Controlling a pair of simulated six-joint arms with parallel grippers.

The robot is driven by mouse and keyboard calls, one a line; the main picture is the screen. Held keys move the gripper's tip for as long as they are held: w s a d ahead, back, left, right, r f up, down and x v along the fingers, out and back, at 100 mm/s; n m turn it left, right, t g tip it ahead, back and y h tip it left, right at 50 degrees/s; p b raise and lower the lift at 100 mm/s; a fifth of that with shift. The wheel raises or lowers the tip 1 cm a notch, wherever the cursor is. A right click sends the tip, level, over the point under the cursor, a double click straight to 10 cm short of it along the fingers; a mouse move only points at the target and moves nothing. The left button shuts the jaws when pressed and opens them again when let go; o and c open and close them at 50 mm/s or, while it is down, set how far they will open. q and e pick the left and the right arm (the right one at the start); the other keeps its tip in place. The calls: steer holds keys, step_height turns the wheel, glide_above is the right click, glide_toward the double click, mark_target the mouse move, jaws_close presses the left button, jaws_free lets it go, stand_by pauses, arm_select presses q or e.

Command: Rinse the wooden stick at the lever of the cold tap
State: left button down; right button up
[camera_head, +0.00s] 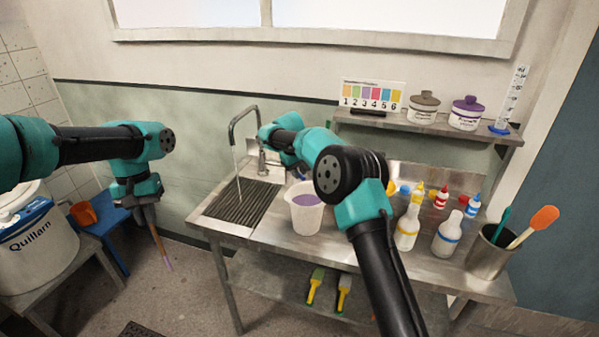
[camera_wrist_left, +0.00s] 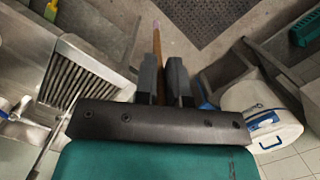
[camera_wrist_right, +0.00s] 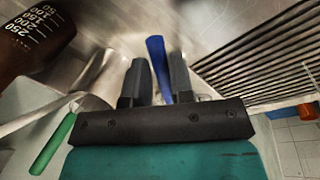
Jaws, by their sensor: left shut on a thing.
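The wooden stick (camera_head: 156,238) hangs steeply down below my left gripper (camera_head: 146,205), its lower end purple. My left gripper is shut on it, left of the sink (camera_head: 207,216) and apart from the water; the stick also shows between the fingers in the left wrist view (camera_wrist_left: 157,42). The arched tap (camera_head: 234,124) runs a thin stream of water (camera_head: 237,168) into the sink. My right gripper (camera_wrist_right: 160,75) has the blue lever (camera_wrist_right: 155,48) between its fingers; I cannot tell whether they clamp it.
A white bucket of purple liquid (camera_head: 305,211) stands right of the sink. Several bottles (camera_head: 446,240) and a steel pot with spatulas (camera_head: 489,258) stand further right. A large white tub (camera_head: 40,257) and a blue stool (camera_head: 110,217) are at the left.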

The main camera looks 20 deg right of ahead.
steer(key=o, duration=0.3)
steer(key=r, duration=0.4)
steer(key=a+r, duration=0.1)
steer(key=r, duration=0.2)
steer(key=a+r, duration=0.1)
steer(key=r, duration=0.3)
steer(key=shift+s+a+r, duration=0.15)
steer(key=shift+s+r, duration=0.2)
